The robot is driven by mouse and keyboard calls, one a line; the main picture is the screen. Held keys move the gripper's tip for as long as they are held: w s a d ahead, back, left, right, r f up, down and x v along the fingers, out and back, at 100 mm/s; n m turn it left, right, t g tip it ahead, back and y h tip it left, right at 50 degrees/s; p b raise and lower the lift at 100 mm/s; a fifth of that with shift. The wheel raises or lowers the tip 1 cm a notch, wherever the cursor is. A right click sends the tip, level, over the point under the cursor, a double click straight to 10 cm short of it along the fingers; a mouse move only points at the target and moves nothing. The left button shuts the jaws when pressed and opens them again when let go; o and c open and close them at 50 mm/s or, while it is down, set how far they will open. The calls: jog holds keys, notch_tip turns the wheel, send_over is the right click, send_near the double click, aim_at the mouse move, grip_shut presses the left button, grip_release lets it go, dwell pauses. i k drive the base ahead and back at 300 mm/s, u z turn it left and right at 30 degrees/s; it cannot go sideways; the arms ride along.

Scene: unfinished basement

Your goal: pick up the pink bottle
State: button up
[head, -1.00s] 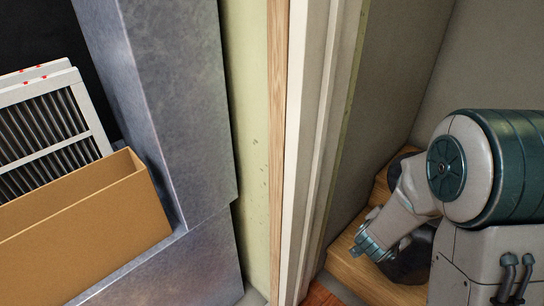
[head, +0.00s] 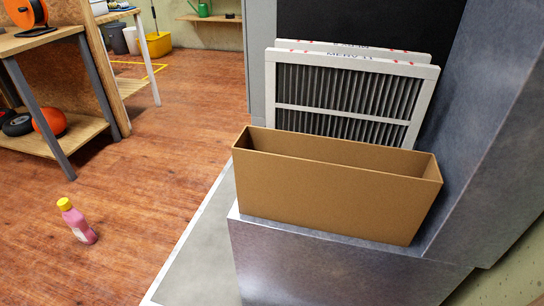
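The pink bottle (head: 79,225) stands upright on the reddish wood floor at the lower left of the head view. It has a yellow cap and a pale label low on its side. Nothing touches it. My gripper is not in view now, and no part of my arm shows near the bottle.
A workbench (head: 60,40) with a lower shelf stands behind the bottle at left. A metal cabinet (head: 330,265) holding a cardboard box (head: 330,190) and air filters (head: 345,95) fills the right. The floor (head: 150,180) around the bottle is clear.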

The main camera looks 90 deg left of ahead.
aim_at(79, 224)
jog(key=z, duration=0.1)
jog(key=i, duration=0.3)
jog(key=u, duration=4.6)
